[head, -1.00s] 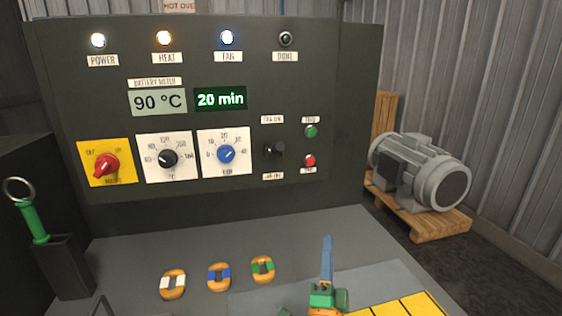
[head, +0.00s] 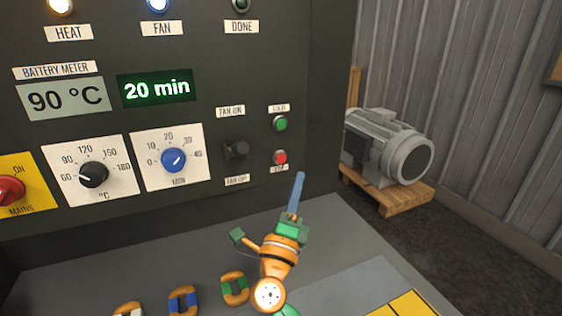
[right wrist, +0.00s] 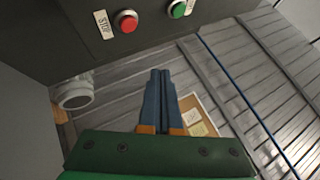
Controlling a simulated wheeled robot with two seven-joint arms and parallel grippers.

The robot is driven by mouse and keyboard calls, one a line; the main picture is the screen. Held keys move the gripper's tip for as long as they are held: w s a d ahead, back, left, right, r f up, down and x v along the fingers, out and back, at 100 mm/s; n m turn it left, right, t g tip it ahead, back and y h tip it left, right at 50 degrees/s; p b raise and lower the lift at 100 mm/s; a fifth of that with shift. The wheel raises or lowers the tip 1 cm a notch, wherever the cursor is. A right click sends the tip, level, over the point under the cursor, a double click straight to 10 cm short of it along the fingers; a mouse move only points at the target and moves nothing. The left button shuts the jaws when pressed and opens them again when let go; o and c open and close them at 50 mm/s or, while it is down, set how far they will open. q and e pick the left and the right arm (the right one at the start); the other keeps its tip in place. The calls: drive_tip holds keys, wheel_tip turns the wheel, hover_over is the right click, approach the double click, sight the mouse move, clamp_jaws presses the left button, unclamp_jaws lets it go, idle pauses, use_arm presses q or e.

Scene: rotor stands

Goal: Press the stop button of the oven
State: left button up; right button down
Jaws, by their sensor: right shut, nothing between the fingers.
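The red stop button (head: 280,157) is on the oven's dark panel, low on the right side, below the green start button (head: 280,123). In the right wrist view the red button (right wrist: 126,21) sits beside its STOP label (right wrist: 104,24), with the green button (right wrist: 178,9) to its right. My right gripper (head: 299,175) has its blue fingers shut and empty, pointing up just below and right of the red button. In the right wrist view its fingers (right wrist: 159,73) lie below the two buttons, apart from them. My left gripper is not in view.
A fan switch (head: 236,149) and the blue minute dial (head: 173,159) are left of the buttons. A grey motor (head: 388,146) on a pallet stands to the right.

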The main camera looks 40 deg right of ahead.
sight(281, 158)
drive_tip(key=shift+w+d+b, duration=0.35)
drive_tip(key=shift+w+b, duration=0.05)
drive_tip(key=shift+w, duration=0.7)
drive_tip(key=shift+w+d+b, duration=0.35)
drive_tip(key=shift+w+b, duration=0.1)
drive_tip(key=shift+w, duration=0.6)
drive_tip(key=shift+w+d+b, duration=0.35)
drive_tip(key=shift+w+b, duration=0.05)
drive_tip(key=shift+w, duration=0.7)
drive_tip(key=shift+w, duration=0.1)
drive_tip(key=shift+w+d, duration=0.1)
drive_tip(key=shift+w, duration=0.2)
drive_tip(key=shift+w+d+b, duration=0.1)
drive_tip(key=shift+w+b, duration=0.2)
drive_tip(key=shift+r, duration=0.1)
drive_tip(key=shift+s+a+p, duration=0.25)
drive_tip(key=shift+s+p, duration=0.35)
drive_tip(key=shift+s, duration=0.15)
